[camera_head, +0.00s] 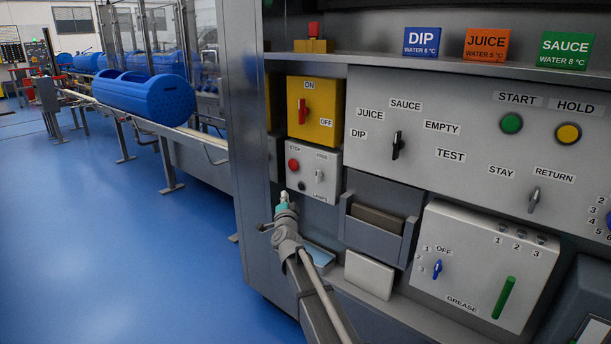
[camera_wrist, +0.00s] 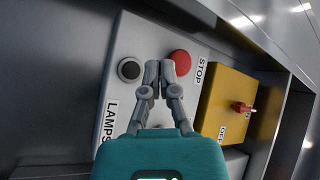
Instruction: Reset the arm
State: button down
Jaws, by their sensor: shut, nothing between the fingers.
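My gripper (camera_head: 284,197) is in front of the lower left part of the control cabinet, just below a small grey box (camera_head: 325,158) with a red STOP button (camera_head: 293,164), a black button and a small switch. In the wrist view my gripper's fingers (camera_wrist: 159,70) are closed together with nothing between them. They point at the grey box (camera_wrist: 118,50), between its black button (camera_wrist: 129,69) and red STOP button (camera_wrist: 180,62). I cannot tell whether the fingertips touch the box. The fingers hide part of its face.
A yellow box (camera_head: 335,112) with a red ON/OFF handle sits above the grey box. A panel (camera_head: 470,140) with a selector knob and buttons is to the right. A grey holder (camera_head: 372,222) and a GREASE box (camera_head: 470,255) are lower. Blue floor (camera_head: 120,250) is open at left.

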jog(key=s+d+f+n+g+y+p, duration=0.2)
jog(key=s+d+f+n+g, duration=0.95)
jog(key=s+f, duration=0.55)
jog(key=s+d+f+m+g+h+p, duration=0.15)
jog(key=s+d+g, duration=0.25)
jog(key=s+d, duration=0.5)
jog(key=s+d+f+g+h, duration=0.1)
jog(key=s+d+g+h, duration=0.35)
jog(key=s, duration=0.65)
notch_tip(320, 180, up, 38)
jog(key=d+y+p, duration=0.1)
jog(key=p, duration=3.6)
jog(key=shift+s+d+y+p, duration=0.15)
jog(key=shift+d+y+p, duration=0.15)
jog(key=shift+y, duration=0.1)
